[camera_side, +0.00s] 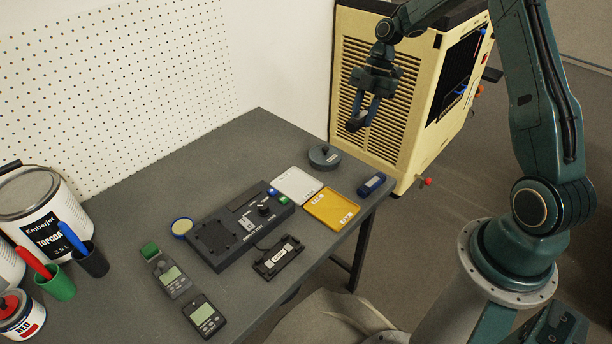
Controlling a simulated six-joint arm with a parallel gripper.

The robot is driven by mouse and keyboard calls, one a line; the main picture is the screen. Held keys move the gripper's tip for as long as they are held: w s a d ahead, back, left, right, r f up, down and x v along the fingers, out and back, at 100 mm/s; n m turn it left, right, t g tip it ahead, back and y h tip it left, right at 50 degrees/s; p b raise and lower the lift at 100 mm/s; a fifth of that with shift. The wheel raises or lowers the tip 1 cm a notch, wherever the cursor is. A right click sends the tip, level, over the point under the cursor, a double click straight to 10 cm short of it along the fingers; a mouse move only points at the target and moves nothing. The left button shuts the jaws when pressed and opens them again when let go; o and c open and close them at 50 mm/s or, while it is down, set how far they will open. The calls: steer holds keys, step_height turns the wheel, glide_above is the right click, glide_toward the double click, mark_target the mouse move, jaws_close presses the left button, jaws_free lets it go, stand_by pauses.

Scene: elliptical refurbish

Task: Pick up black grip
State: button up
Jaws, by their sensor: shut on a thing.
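My gripper (363,115) is raised in the air beyond the far right end of the table, in front of the cream cabinet. Its fingers point down and are shut on a small dark piece, which looks like the black grip (354,125). The piece is held at the fingertips, clear of the table. Its exact shape is too small to make out.
The grey table (250,140) holds a black test fixture (215,245), a white tray (296,185), a yellow tray (331,208), a dark round disc (324,157), a blue device (371,184) and handheld meters (203,316). The cream cabinet (400,150) stands behind my gripper.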

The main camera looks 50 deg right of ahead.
steer(key=shift+r, duration=0.55)
steer(key=shift+a, duration=0.1)
steer(key=w+a+f, duration=0.1)
steer(key=a+f, duration=0.2)
steer(key=a, duration=0.5)
steer(key=w+a+f, duration=0.2)
steer(key=a+f, duration=0.1)
steer(key=a, duration=0.6)
glide_above(277, 258)
steer(key=d, duration=0.1)
step_height(277, 258, down, 6)
steer(key=shift+d+f, duration=0.15)
steer(key=shift+f, duration=0.1)
steer(key=shift+f, duration=0.2)
steer(key=shift+f, duration=2.6)
steer(key=shift+f, duration=0.6)
